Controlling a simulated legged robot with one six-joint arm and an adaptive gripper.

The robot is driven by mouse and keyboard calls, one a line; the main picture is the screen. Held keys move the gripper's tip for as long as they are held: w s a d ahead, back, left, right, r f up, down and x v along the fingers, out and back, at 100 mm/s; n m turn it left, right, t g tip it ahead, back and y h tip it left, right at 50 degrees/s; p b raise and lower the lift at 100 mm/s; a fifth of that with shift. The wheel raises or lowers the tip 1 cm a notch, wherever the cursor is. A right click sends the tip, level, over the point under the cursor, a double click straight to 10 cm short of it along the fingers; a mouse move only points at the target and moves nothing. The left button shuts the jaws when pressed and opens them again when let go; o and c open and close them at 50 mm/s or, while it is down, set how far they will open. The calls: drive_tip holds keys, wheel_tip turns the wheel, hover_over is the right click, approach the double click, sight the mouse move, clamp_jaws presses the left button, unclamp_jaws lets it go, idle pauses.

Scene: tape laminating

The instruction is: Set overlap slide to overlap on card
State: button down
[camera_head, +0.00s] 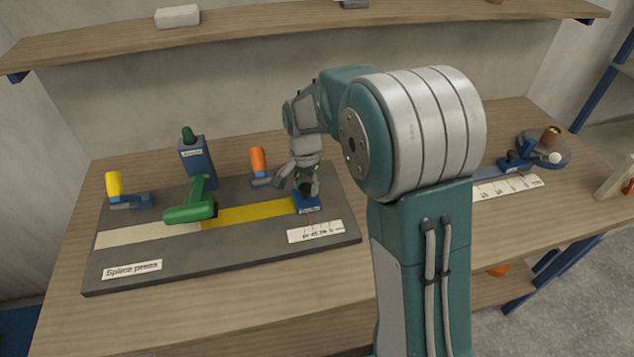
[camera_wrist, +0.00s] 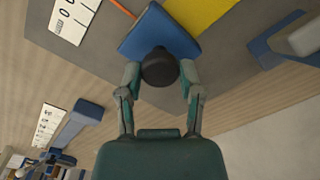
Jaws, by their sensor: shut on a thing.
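The blue overlap slide (camera_head: 308,204) sits on the dark splice press board, at the right end of the yellow strip (camera_head: 250,213). A white scale card (camera_head: 315,231) with printed marks and text lies just in front of it; the text is too small to read. My gripper (camera_head: 306,187) is above the slide. In the wrist view my gripper (camera_wrist: 160,76) has its two fingers shut on the slide's round black knob (camera_wrist: 160,66). The blue slide body (camera_wrist: 155,35) shows beyond the knob, with a thin orange pointer (camera_wrist: 123,8) by the scale card (camera_wrist: 74,18).
The board (camera_head: 200,258) also carries a green press lever (camera_head: 190,213), a yellow-handled clamp (camera_head: 114,185), an orange-handled clamp (camera_head: 258,162) and a pale strip (camera_head: 150,234). A second scale card (camera_head: 507,187) and blue fixture lie right. A shelf (camera_head: 300,24) hangs above.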

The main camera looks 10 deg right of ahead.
sight(306, 186)
drive_tip(key=shift+f, duration=0.1)
drive_tip(key=shift+c, duration=1.3)
unclamp_jaws()
drive_tip(key=shift+d, duration=0.1)
wheel_tip(306, 186, up, 12)
drive_tip(key=shift+w, duration=0.1)
